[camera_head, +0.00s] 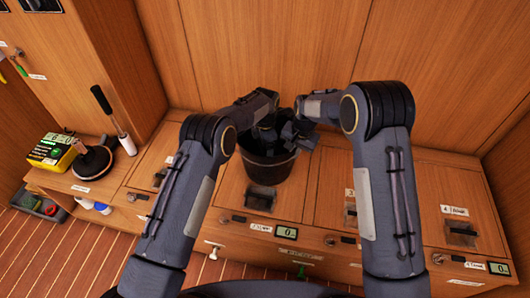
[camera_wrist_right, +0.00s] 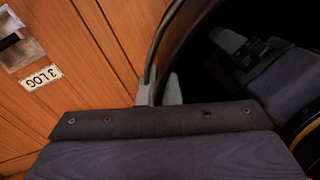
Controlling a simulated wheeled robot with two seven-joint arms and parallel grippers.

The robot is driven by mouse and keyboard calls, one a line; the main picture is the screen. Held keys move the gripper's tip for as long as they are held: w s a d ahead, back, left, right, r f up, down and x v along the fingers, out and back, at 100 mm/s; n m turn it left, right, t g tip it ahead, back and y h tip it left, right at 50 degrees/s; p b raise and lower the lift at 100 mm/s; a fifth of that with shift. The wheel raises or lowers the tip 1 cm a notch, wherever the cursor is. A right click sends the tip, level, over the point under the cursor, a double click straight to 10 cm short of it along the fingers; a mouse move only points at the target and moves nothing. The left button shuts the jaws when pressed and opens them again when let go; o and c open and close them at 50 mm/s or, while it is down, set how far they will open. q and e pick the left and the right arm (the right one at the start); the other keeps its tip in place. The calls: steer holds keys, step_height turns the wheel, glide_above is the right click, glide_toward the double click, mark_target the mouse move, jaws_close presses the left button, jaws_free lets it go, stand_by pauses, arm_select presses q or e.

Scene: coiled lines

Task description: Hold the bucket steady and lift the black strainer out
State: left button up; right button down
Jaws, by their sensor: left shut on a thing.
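The dark bucket (camera_head: 268,170) stands on the wooden counter against the back wall, between my arms. In the right wrist view its dark rim (camera_wrist_right: 153,60) curves past my right fingers. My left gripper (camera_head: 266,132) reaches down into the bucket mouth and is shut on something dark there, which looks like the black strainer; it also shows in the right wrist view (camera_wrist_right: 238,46). The strainer's outline is lost in the dark inside. My right gripper (camera_head: 292,132) is at the bucket's right rim, with a light fingertip on each side of it; whether it grips is unclear.
Counter lids with latches (camera_head: 461,232) and labels lie right of the bucket. The wooden back wall (camera_head: 280,50) is close behind the bucket. The counter farther right is clear.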

arm_select(q)
steer(key=shift+r, duration=0.55)
arm_select(e)
steer(key=shift+s+a+f, duration=0.15)
steer(key=shift+s+f, duration=0.05)
steer(key=shift+f, duration=0.1)
arm_select(q)
steer(key=shift+f, duration=0.1)
arm_select(e)
steer(key=c, duration=1.8)
jaws_free()
steer(key=shift+w, duration=0.1)
steer(key=shift+o, duration=1.3)
steer(key=shift+w+r, duration=0.1)
steer(key=shift+r, duration=0.05)
